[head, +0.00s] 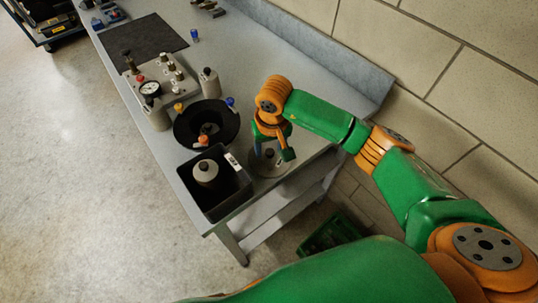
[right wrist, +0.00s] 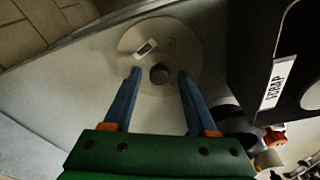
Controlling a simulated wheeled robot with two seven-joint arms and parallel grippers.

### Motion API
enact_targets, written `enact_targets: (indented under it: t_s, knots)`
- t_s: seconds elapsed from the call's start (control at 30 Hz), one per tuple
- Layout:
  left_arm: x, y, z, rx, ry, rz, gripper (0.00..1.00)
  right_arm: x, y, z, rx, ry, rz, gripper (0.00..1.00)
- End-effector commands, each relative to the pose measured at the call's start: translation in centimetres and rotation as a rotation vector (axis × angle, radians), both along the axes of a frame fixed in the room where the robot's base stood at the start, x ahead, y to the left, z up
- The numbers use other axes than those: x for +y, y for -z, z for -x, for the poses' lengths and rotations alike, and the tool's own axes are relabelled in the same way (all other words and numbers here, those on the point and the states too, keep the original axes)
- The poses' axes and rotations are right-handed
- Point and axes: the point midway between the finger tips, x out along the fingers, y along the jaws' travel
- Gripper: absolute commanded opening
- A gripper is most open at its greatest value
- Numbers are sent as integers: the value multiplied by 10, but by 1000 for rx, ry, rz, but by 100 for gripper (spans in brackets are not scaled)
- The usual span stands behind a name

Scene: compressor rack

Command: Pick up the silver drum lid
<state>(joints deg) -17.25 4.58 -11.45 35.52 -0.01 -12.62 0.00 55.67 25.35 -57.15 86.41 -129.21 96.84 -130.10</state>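The silver drum lid (head: 262,173) is a flat round disc with a dark knob at its centre. It lies on the near right end of the bench, right of the black bin. In the right wrist view the lid (right wrist: 185,42) carries a small white label, and its dark knob (right wrist: 159,74) shows between my fingertips. My right gripper (head: 269,158) is over the lid, pointing down. In the right wrist view this gripper (right wrist: 160,74) is open, with one blue finger on each side of the knob and visible gaps. My left gripper is not in view.
A black bin (head: 232,203) labelled SCRAP, holding a grey bottle, stands close left of the lid. A round black tray (head: 182,133) with small parts and a gauge manifold (head: 160,75) lie farther back. The bench edge and brick wall (head: 450,95) are to the right.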

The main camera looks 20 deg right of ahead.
Motion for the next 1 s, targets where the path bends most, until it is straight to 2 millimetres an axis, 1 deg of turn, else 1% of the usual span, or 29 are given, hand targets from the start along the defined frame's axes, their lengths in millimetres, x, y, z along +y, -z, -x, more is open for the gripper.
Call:
enact_targets:
  t_s: [0.03, 0.07, 0.1, 0.17, 0.2, 1.0]
  knots:
    - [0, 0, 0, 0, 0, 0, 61, 0, 0, 0, 0, 0, 0, 41]
    - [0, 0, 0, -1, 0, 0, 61, 0, 0, 0, 0, 0, 0, 33]
    - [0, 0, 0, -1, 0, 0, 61, 0, 0, 0, 0, 0, 0, 22]
    - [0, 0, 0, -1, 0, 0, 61, 0, 0, 0, 0, 0, -1, 6]
    - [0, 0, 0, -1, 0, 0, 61, 0, 0, 0, 0, 0, -1, 0]
    - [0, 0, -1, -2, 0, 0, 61, 0, -1, 0, 0, 1, -1, 0]
